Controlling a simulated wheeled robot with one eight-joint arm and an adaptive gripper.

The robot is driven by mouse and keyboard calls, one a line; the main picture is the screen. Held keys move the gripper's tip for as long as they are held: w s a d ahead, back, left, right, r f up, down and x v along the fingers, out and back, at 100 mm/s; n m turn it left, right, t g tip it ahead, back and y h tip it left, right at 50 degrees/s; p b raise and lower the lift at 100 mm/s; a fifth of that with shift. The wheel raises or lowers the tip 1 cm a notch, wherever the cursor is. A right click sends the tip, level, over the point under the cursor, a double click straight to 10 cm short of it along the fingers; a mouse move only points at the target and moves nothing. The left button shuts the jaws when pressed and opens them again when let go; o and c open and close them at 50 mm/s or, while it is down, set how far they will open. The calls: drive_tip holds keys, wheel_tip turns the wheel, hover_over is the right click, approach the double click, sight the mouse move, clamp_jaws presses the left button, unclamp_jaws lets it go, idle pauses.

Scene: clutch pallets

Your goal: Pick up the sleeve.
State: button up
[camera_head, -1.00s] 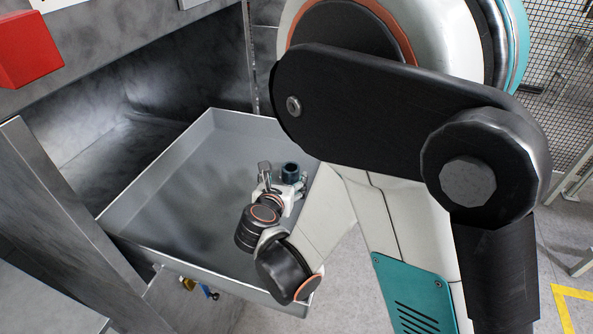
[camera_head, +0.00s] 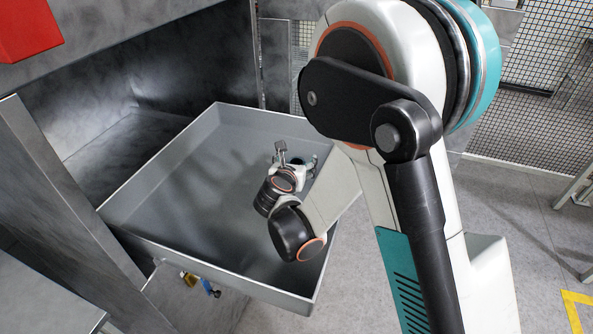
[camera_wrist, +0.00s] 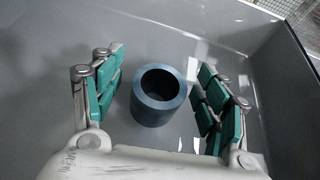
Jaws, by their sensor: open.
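The sleeve (camera_wrist: 159,97) is a dark blue-grey hollow cylinder standing upright on the floor of a grey tray (camera_head: 160,262). In the wrist view it sits between the two spread fingers of my gripper (camera_wrist: 160,92), with a gap on each side. My gripper is open and empty, and neither finger appears to touch the sleeve. In the head view my gripper (camera_head: 297,160) is low over the right part of the tray, and the sleeve (camera_head: 297,162) is mostly hidden behind it.
The tray has raised walls, and its right wall (camera_wrist: 290,75) is near my gripper. The left part of the tray is bare. A metal cabinet post (camera_head: 45,190) stands at the left, and a red box (camera_head: 28,32) is at the upper left.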

drive_tip(key=c, duration=1.5)
drive_tip(key=shift+r, duration=0.1)
